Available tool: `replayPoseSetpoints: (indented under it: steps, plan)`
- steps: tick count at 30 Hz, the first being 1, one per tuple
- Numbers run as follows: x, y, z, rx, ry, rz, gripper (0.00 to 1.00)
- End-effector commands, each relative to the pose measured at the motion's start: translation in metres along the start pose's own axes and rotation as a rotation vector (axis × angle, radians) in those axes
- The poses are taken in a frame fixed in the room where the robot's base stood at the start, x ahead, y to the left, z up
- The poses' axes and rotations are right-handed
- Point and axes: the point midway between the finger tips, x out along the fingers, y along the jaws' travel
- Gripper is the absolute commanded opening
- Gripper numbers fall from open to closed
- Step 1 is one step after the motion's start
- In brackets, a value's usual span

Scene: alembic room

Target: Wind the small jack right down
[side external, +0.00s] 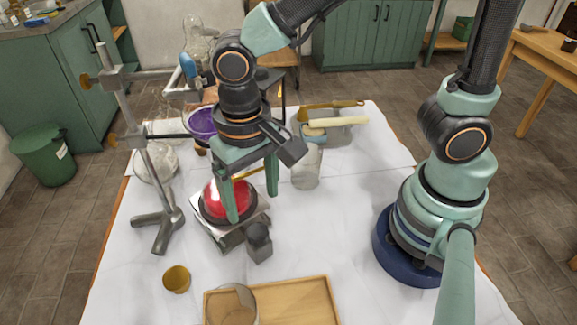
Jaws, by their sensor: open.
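The small jack (224,236) stands on the white-covered table, left of centre. It has a pale square top plate and a dark knob (258,240) at its front right. A dark round holder with a red round vessel (213,199) rests on the top plate. My gripper (252,208) points down over the jack, open, with its green fingers spread. One finger overlaps the red vessel and the other is to its right. I cannot tell whether either finger touches anything. The jack's lower frame is mostly hidden.
A metal stand (157,220) rises close left, holding a purple bowl (201,122) behind the jack. A clear glass vessel (306,168) stands to the right. A brass cup (176,279) and a wooden tray (298,302) with a glass are in front. The table right of the jack is clear.

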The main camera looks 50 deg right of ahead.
Motion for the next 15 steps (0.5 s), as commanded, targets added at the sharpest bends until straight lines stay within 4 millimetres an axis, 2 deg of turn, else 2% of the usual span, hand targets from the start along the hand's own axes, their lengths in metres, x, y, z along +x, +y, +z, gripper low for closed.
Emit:
replayPoseSetpoints:
  steps: [3,15]
  plan:
    - [-0.023,-0.001,-0.001,-0.001,0.004,-0.005,0.81]
    - [-0.095,-0.001,-0.001,-0.001,0.003,-0.003,0.81]
